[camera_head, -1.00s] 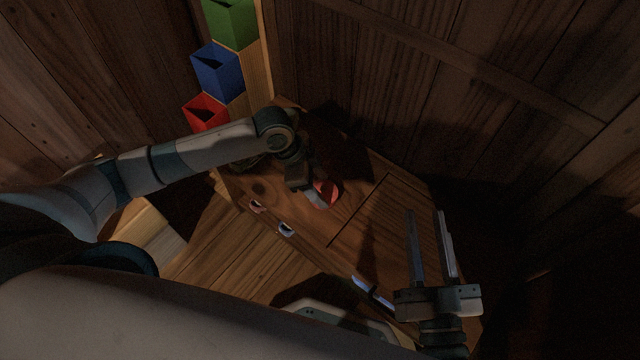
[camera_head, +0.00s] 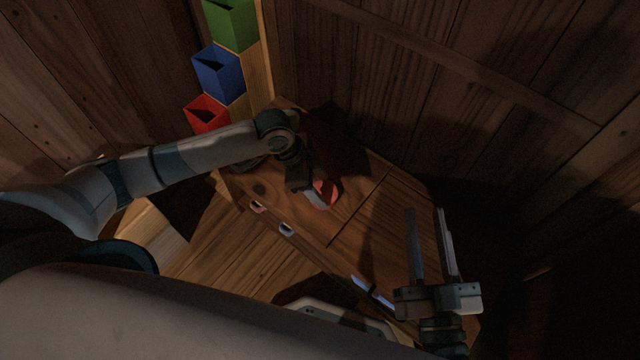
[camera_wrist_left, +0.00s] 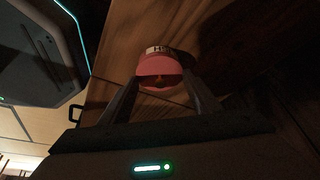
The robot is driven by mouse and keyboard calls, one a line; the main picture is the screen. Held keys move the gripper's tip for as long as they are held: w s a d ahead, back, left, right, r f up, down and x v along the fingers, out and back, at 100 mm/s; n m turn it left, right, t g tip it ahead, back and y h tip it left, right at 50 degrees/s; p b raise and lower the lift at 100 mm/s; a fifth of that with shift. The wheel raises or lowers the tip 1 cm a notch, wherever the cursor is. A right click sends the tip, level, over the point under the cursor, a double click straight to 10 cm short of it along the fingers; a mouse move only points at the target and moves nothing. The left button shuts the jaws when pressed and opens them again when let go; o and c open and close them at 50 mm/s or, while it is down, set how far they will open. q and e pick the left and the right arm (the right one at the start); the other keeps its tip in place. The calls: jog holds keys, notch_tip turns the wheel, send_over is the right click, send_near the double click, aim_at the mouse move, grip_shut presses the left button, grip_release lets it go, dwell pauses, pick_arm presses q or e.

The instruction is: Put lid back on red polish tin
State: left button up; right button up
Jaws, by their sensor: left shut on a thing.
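A red round piece (camera_head: 327,188) is at my left gripper (camera_head: 316,198), over the wooden cabinet top, in the head view. In the left wrist view, it shows as a pink-red round shape (camera_wrist_left: 158,66) between the two fingers, with a pale lettered band along its far side. A dark patch crosses its near half, and I cannot tell lid from tin there. The left gripper (camera_wrist_left: 160,92) is shut on this red piece, its fingers on either side. My right gripper (camera_head: 428,212) is open and empty, its two long fingers apart above the cabinet's right part.
The wooden cabinet top (camera_head: 375,225) has free room between the grippers. Red (camera_head: 206,114), blue (camera_head: 218,72) and green (camera_head: 231,22) boxes stand at the back left. Wooden walls close in behind and at the right. The light is dim.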

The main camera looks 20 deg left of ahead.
pick_arm(q)
jog(key=p, duration=0.3)
jog(key=shift+f, duration=0.15)
dwell(3.4)
dwell(0.4)
jog(key=o, duration=1.6)
jog(key=shift+r+p, duration=3.5)
jog(key=shift+p, duration=0.6)
grip_shut()
